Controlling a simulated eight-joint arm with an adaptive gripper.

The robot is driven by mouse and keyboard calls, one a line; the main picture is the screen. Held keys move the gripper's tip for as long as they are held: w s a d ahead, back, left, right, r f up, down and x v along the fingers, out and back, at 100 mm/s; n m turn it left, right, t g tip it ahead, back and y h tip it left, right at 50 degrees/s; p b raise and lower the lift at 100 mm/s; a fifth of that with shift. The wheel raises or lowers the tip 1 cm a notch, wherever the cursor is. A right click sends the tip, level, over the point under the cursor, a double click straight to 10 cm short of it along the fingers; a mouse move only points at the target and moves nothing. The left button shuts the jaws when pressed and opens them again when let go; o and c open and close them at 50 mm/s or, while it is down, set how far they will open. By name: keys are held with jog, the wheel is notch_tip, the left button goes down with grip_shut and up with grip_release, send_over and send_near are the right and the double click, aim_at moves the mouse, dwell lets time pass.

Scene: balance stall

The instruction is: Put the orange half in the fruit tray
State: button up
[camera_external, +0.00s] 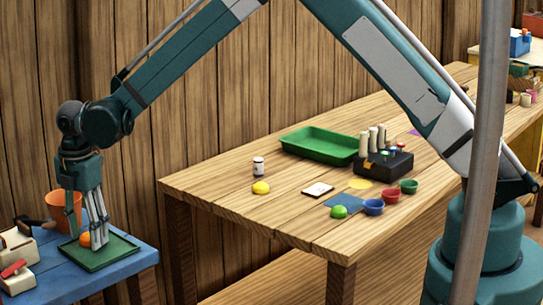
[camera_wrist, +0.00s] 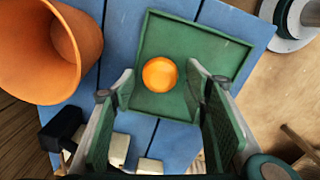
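The orange half (camera_external: 86,239) appears as a round orange piece at the small square green tray (camera_external: 108,257) on the blue table. In the wrist view the orange half (camera_wrist: 160,74) lies within the outline of the square tray (camera_wrist: 205,45), apparently resting on it. My gripper (camera_external: 97,240) points down over this tray. In the wrist view my gripper (camera_wrist: 160,85) is open, its fingers on either side of the orange half with gaps showing. A larger green tray (camera_external: 312,146) lies on the wooden table; it looks empty. Which tray is the fruit tray is not marked.
An orange pot (camera_external: 62,208) stands close behind my gripper on the blue table (camera_external: 140,262). White and dark items (camera_external: 16,262) stand at its left. The wooden table (camera_external: 235,215) holds a yellow piece (camera_external: 261,188), a small bottle (camera_external: 258,167), bowls and a dark holder (camera_external: 384,163).

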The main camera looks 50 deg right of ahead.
aim_at(87, 235)
jog(key=shift+r, duration=0.15)
notch_tip(87, 235, up, 12)
jog(key=p, duration=0.1)
dwell(0.9)
dwell(0.5)
jog(key=shift+r, duration=0.1)
jog(key=s+d+r+m+t, duration=0.1)
jog(key=s+d+r+m, duration=0.2)
jog(key=s+d+r, duration=0.35)
jog(key=s+d+r+m+t, duration=0.1)
jog(key=s+d+r+m, duration=0.25)
jog(key=d+r, duration=0.5)
jog(key=s+d+r+m+t, duration=0.1)
jog(key=s+d+r+m, duration=0.2)
jog(key=s+d+r, duration=0.5)
jog(key=s+d+f+m+t, duration=0.2)
jog(key=s+d+m, duration=0.3)
jog(key=s+d, duration=0.4)
jog(key=s+d+f+m+t, duration=0.2)
jog(key=s+d+m, duration=0.4)
jog(key=s+d, duration=0.4)
jog(key=s, duration=0.5)
jog(key=shift+s+f, duration=0.15)
jog(key=shift+s, duration=0.15)
